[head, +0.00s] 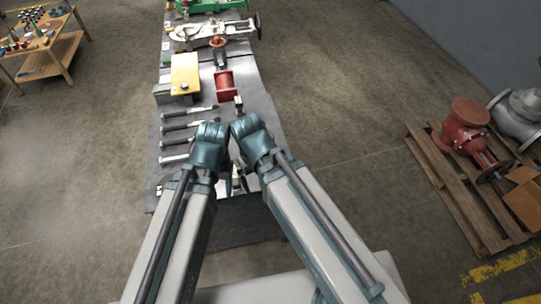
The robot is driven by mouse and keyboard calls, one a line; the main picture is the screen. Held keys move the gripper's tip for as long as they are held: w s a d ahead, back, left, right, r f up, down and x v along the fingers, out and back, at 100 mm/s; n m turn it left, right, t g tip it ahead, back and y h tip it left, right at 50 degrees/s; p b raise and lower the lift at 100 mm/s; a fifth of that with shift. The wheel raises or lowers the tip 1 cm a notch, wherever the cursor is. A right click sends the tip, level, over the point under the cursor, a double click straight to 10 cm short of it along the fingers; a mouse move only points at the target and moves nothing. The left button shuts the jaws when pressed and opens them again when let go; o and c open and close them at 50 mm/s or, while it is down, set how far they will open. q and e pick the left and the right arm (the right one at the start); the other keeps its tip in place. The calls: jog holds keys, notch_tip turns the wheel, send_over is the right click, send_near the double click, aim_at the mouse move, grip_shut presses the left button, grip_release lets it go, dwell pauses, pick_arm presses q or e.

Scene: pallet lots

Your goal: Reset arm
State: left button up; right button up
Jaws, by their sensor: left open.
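My two arms reach up from the bottom of the head view, with their blue-green joints side by side over the near end of a long grey table (276,150). My left gripper (238,181) shows only in part, in the narrow gap between the arms. It is open, and I see nothing held in it. My right gripper is hidden behind my arm links.
A wooden pallet (440,180) holds a red valve (466,125) at right. A workbench (62,45) stands far left. Floor between is clear.

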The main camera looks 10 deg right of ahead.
jog(key=shift+s+a, duration=0.15)
jog(key=shift+s, duration=0.15)
notch_tip(320, 180, up, 2)
jog(key=shift+r+p, duration=0.1)
jog(key=shift+p, duration=1.05)
